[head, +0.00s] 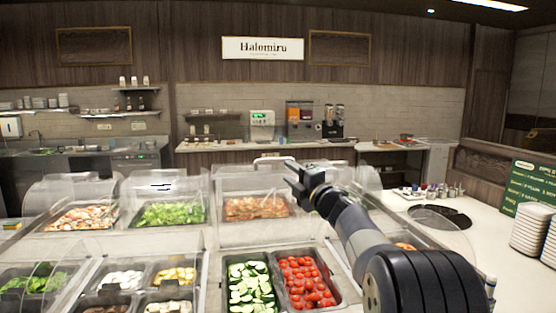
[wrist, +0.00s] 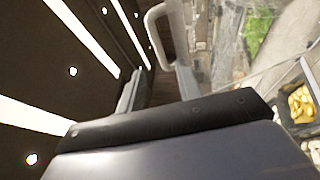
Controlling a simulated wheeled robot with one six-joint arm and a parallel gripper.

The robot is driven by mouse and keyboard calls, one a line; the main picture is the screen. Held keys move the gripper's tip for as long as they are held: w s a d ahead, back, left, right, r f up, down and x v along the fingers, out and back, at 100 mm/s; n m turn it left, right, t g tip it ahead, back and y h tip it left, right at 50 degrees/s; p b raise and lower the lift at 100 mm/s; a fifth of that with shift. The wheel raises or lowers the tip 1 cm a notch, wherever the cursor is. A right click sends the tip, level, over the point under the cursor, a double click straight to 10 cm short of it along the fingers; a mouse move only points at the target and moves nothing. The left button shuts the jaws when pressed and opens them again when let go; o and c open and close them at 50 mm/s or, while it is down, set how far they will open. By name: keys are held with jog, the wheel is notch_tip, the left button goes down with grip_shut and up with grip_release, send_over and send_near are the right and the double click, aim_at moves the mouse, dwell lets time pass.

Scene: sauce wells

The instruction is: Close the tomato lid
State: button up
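The tomato well (head: 308,283) holds red cherry tomatoes and stands uncovered, beside the cucumber well (head: 250,285). A clear lid stands raised behind these wells, and its outline is hard to separate from other clear panels. A pale loop handle (head: 272,159) shows at the top of the clear panels, and a pale handle shows in the wrist view (wrist: 160,30). My gripper (head: 292,181) is up near that handle, above and behind the tomatoes. In the wrist view its fingers (wrist: 157,90) are spread apart, with the handle beyond the tips. I see no contact with it.
Other food wells with clear covers spread to the left, with greens (head: 168,213) among them. A stack of white plates (head: 533,230) and a green menu board (head: 531,186) stand on the right. The white counter (head: 480,230) has bare room there.

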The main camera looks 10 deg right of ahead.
aim_at(275, 161)
jog(key=p+x, duration=0.3)
jog(key=x, duration=0.5)
jog(key=shift+w+r+p, duration=0.1)
jog(key=shift+r+p, duration=0.05)
jog(key=shift+p, duration=0.15)
jog(key=shift+w+a, duration=0.25)
jog(key=shift+w, duration=0.25)
grip_shut()
